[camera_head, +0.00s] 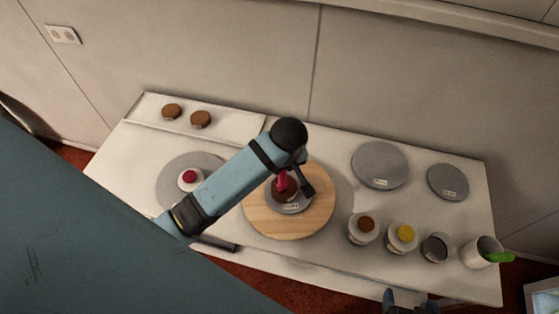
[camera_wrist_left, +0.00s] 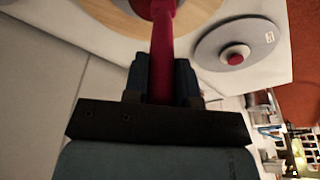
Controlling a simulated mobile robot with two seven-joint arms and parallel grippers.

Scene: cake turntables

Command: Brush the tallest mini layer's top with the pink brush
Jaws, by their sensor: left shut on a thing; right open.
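The pink brush (camera_wrist_left: 163,60) stands between the fingers of my left gripper (camera_wrist_left: 164,85), which is shut on it. In the head view, the brush (camera_head: 282,181) shows over a brown mini layer (camera_head: 287,193), partly hidden by it and my arm. I cannot tell whether the bristles touch the top. This layer is on a grey plate with a label (camera_head: 291,208), on a round wooden board (camera_head: 262,226). Two brown mini layers (camera_head: 172,111) (camera_head: 201,119) are on the back-left tray. My right gripper (camera_head: 408,302) is open and apparently empty at the bottom edge, partly out of view.
A grey turntable (camera_head: 171,178) with a white, pink-topped piece (camera_head: 190,177) is left of the board. Two bare grey discs (camera_head: 380,163) (camera_head: 448,182) lie to the right. Several small cups (camera_head: 402,239) and a white cup (camera_head: 475,256) with a green item line the front right.

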